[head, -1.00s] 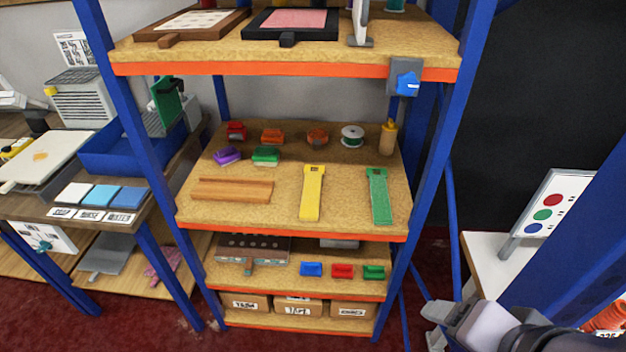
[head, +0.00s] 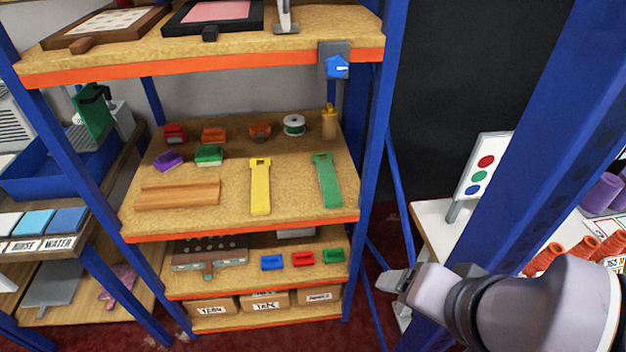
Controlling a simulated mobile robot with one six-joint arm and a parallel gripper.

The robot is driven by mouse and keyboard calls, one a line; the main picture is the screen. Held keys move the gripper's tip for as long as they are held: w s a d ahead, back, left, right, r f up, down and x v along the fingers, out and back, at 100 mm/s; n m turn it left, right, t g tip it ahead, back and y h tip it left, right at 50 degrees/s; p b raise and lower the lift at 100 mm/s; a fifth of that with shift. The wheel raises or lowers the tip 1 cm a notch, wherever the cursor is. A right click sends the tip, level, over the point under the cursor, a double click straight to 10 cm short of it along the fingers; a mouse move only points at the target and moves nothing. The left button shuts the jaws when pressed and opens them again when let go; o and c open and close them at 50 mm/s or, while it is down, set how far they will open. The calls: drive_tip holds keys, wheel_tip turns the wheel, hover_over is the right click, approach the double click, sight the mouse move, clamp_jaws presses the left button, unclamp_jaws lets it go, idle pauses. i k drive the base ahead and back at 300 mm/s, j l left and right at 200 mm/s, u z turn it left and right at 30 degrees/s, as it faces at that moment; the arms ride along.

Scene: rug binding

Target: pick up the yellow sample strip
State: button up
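The yellow sample strip (head: 260,187) lies flat on the middle shelf (head: 225,215) of the blue-posted rack, its slotted end toward the back. A green strip (head: 327,180) lies to its right and a wooden block (head: 178,194) to its left. My gripper (head: 388,283) is at the lower right, outside the rack, below and to the right of the strip and well apart from it. Its fingers are small and seen from the side, so I cannot tell whether they are open.
A blue rack post (head: 376,150) stands between my gripper and the shelf. An upper shelf (head: 215,64) overhangs the strip. Behind the strip sit small coloured clips, a wire spool (head: 294,125) and a bottle (head: 329,122). A white table (head: 432,220) stands at right.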

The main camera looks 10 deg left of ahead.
sight(260, 196)
drive_tip(key=i+j+u, duration=0.5)
drive_tip(key=j, duration=0.45)
drive_tip(key=i+j+u, duration=0.5)
drive_tip(key=i+j, duration=0.2)
drive_tip(key=i, duration=0.1)
